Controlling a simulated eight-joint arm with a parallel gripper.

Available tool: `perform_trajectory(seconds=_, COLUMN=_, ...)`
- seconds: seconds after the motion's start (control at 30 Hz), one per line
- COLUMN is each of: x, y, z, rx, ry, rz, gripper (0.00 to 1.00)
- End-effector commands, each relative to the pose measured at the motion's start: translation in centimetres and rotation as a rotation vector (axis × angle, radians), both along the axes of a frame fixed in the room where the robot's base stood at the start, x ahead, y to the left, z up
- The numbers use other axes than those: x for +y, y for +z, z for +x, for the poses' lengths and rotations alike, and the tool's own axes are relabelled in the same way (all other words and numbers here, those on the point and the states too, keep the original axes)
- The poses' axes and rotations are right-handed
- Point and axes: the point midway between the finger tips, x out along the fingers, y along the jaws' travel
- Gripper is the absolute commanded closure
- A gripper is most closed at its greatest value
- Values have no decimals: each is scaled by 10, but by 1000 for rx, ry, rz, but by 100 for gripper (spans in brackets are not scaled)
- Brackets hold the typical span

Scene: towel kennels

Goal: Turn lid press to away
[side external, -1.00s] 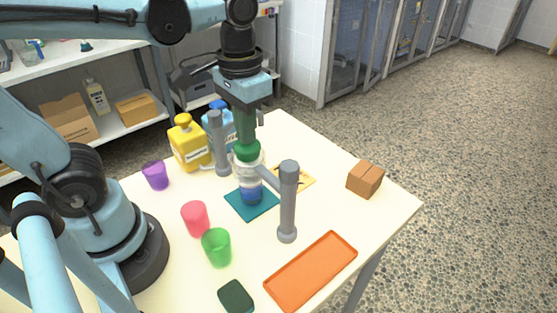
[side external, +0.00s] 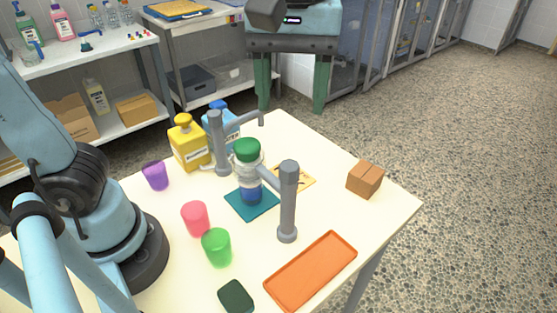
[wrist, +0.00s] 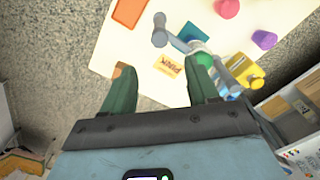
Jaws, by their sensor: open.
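A clear jar with a green lid (side external: 246,150) and blue contents stands upright on a teal mat (side external: 250,203). Two grey posts with side arms stand near it; I cannot tell for sure which is the lid press. The front right post (side external: 287,205) has an arm reaching toward the jar's side. The back left post (side external: 217,145) has an arm pointing right and back, ending in a short peg (side external: 261,118) clear of the lid. My gripper (side external: 291,108) is open and empty, high beyond the jar. In the wrist view, its green fingers (wrist: 163,66) are apart; one partly hides the lid.
A yellow bottle (side external: 189,143) and a blue bottle (side external: 222,122) stand close behind the back left post. Purple, pink and green cups (side external: 216,247) are on the left. An orange tray (side external: 311,270) and brown box (side external: 365,178) are on the right.

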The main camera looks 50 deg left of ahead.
Motion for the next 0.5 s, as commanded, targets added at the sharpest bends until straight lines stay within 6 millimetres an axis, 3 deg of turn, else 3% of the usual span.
perform_trajectory(seconds=0.17, x=-2, y=-9, z=0, rx=0, ry=13, rz=0, gripper=41)
perform_trajectory(seconds=0.5, x=-1, y=-60, z=0, rx=-1, ry=12, rz=0, gripper=41)
